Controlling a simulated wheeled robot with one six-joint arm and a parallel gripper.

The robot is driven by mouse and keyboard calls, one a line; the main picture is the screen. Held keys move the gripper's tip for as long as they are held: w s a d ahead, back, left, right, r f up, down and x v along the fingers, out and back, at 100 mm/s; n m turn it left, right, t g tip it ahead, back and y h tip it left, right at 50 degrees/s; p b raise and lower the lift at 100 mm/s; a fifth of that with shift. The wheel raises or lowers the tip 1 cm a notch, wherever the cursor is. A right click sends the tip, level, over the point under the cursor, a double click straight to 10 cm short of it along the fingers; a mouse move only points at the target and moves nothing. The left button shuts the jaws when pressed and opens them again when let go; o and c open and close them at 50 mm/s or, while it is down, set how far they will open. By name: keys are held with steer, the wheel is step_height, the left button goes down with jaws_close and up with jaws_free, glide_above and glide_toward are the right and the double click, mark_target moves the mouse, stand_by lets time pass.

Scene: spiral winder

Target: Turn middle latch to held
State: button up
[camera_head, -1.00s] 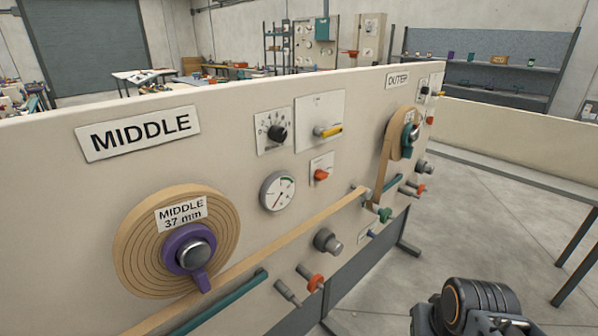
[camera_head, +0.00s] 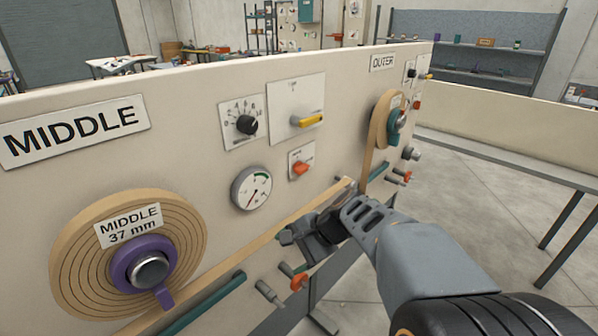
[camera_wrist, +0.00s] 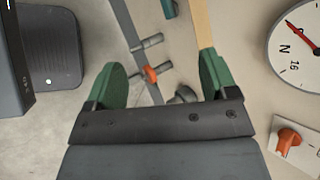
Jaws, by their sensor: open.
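An orange knob (camera_head: 302,168) sits on a small white plate on the MIDDLE part of the panel, right of the gauge; it looks like the latch, but its lettering is too small to read. It also shows at the lower right of the wrist view (camera_wrist: 290,138). My gripper (camera_head: 308,237) is in front of the panel, below this knob and near the tan strip. In the wrist view my gripper (camera_wrist: 163,80) has two green fingers wide apart with nothing between them. The knob lies outside the fingers, to the right.
A dial gauge (camera_head: 252,188), a black numbered knob (camera_head: 246,125) and a yellow-handled switch (camera_head: 308,120) are close by. The tan strip (camera_head: 255,243) runs from the MIDDLE roll (camera_head: 80,255). An orange-collared rod (camera_head: 299,281) sticks out below.

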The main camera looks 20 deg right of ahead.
steer(key=w+d+r+m+t+y, duration=0.2)
steer(key=w+d+m+t, duration=0.25)
steer(key=w+m, duration=0.2)
steer(key=m+t+h, duration=0.2)
steer(key=m+t, duration=0.6)
steer(key=m, duration=0.3)
glide_toward(306, 170)
steer(key=shift+g, duration=0.25)
steer(key=x, duration=1)
steer(key=shift+w+a+r+p, duration=0.1)
steer(key=shift+r+p, duration=0.2)
steer(key=shift+p, duration=0.1)
steer(key=shift+c, duration=0.2)
steer(key=c, duration=0.9)
